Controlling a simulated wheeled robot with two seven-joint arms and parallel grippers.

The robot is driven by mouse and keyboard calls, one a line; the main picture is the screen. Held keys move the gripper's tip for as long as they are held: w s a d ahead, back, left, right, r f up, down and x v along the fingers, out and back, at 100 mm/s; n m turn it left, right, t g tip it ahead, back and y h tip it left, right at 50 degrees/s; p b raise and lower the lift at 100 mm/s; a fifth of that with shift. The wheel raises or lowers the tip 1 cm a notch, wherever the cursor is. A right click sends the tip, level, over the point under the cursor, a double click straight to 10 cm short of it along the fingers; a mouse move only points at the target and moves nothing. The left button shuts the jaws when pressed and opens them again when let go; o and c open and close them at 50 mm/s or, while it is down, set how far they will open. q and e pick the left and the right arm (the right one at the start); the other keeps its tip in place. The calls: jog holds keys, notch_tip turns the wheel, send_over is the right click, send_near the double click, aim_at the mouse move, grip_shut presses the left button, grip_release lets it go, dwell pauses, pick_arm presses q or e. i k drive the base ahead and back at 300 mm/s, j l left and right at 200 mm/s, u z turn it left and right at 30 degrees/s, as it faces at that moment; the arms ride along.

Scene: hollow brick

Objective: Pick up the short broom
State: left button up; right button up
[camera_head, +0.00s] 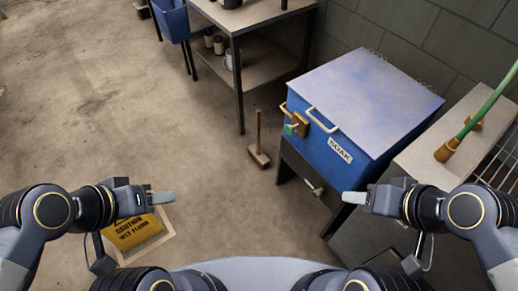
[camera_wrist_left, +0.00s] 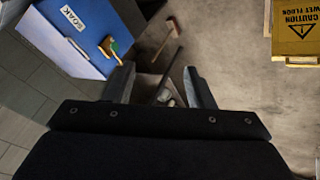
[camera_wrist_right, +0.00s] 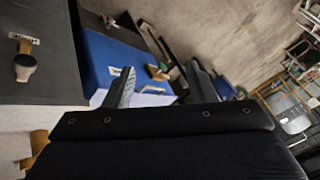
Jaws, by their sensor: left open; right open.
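A short broom (camera_head: 258,142) with a brown wooden handle and a small brown head stands on the floor, just left of the blue box's stand. A longer broom with a green handle (camera_head: 486,105) and tan head (camera_head: 446,151) lies on the counter at the right. My left gripper (camera_head: 163,198) is open and empty, well in front of and left of the short broom, above the floor; its fingers also show in the left wrist view (camera_wrist_left: 160,88). My right gripper (camera_head: 355,197) is open and empty, right of the short broom, near the blue box's stand.
A blue box (camera_head: 365,90) labelled SOAK sits on a dark stand. A metal table (camera_head: 250,15) with a lower shelf is at the back. A yellow caution sign (camera_head: 135,232) lies by my left gripper. The floor between is clear.

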aim_at(254, 151)
jog(key=i+j+z, duration=0.3)
jog(key=i+j, duration=0.3)
jog(key=i+j+z, duration=0.3)
jog(key=i+j, duration=0.2)
jog(key=j, duration=0.25)
